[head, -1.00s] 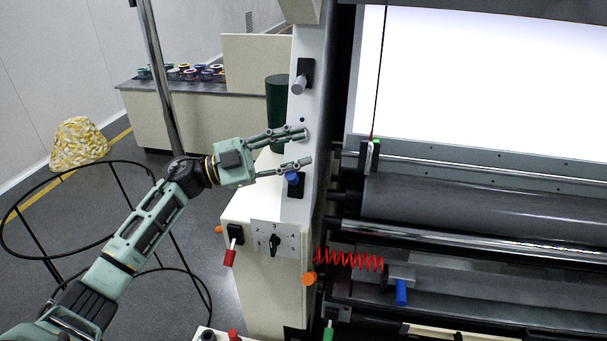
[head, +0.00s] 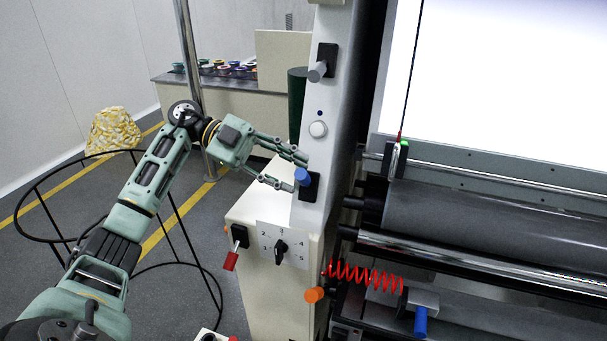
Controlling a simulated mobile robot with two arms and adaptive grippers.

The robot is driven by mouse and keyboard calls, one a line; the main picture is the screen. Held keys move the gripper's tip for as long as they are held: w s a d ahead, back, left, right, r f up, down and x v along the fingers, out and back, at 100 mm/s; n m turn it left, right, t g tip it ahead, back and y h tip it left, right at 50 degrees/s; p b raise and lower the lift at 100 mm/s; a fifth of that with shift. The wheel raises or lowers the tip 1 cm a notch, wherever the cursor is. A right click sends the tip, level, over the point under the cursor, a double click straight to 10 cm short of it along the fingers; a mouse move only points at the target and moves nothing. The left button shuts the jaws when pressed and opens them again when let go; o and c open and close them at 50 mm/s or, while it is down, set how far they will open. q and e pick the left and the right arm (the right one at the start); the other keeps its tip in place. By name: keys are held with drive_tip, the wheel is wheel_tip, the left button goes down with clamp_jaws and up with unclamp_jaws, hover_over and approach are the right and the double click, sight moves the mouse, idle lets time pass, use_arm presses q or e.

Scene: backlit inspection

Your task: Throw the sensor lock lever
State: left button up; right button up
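A lever with a blue knob (head: 302,176) sits on a black plate on the machine's pale side column. My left gripper (head: 299,174) is at this knob, its two fingers apart, one above and one below it. I cannot tell whether a finger touches the knob. No label shows which lever is the sensor lock. Other levers in view are a grey one (head: 317,72) higher on the column, a red one (head: 231,261) on the front panel, an orange one (head: 314,295) and a lower blue one (head: 421,321). My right gripper is not in view.
A white button (head: 318,129) is just above the blue knob. A rotary selector (head: 281,249) is on the panel below. Rollers (head: 480,215) and a red coiled cord (head: 365,275) lie to the right. A black wire-frame stand (head: 40,205) is at left.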

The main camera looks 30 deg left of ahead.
sight(303, 178)
use_arm(q)
drive_tip(key=shift+p+x, duration=0.35)
drive_tip(key=shift+x, duration=0.85)
drive_tip(key=shift+d+f, duration=0.1)
drive_tip(key=shift+d, duration=0.3)
drive_tip(key=shift+w, duration=0.1)
drive_tip(key=shift+c, duration=1.2)
drive_tip(key=c, duration=0.4)
clamp_jaws()
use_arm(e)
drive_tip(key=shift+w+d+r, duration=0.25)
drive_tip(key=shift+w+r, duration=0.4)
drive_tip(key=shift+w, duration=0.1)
